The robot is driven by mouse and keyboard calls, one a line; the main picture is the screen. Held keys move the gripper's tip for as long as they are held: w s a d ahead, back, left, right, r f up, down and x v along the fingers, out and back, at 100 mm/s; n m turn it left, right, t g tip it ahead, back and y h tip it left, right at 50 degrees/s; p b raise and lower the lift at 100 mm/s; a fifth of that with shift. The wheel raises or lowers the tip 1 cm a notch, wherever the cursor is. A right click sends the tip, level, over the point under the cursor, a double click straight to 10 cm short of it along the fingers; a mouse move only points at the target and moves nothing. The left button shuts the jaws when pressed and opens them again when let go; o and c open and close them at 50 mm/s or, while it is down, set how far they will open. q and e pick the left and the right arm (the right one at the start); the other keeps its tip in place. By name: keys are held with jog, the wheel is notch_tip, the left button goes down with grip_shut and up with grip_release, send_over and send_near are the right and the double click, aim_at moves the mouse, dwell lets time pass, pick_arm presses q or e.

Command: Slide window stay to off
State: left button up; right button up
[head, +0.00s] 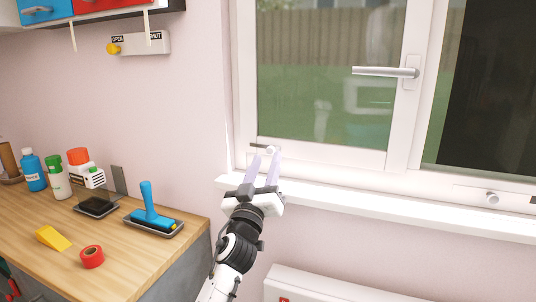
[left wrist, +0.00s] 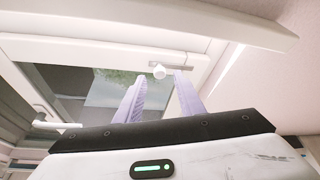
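The window stay is a small white round knob (head: 270,149) on a short grey plate at the lower left corner of the window frame. In the left wrist view the knob (left wrist: 160,71) shows at the left end of its plate (left wrist: 185,66). My left gripper (head: 268,157) is open, its two pale lilac fingers pointing at the stay. In the left wrist view the knob appears between the fingertips (left wrist: 159,76); I cannot tell whether they reach around it or touch it. No "off" marking is readable. My right gripper is not in view.
A window handle (head: 386,72) sits on the frame, and a similar knob (head: 491,198) is further right. The white sill (head: 400,209) runs below the window. A wall panel marked OPEN and SHUT (head: 140,44) has a yellow knob. A workbench (head: 130,262) with several tools stands left.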

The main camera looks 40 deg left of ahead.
aim_at(272, 149)
pick_arm(q)
jog(key=shift+x, duration=1.3)
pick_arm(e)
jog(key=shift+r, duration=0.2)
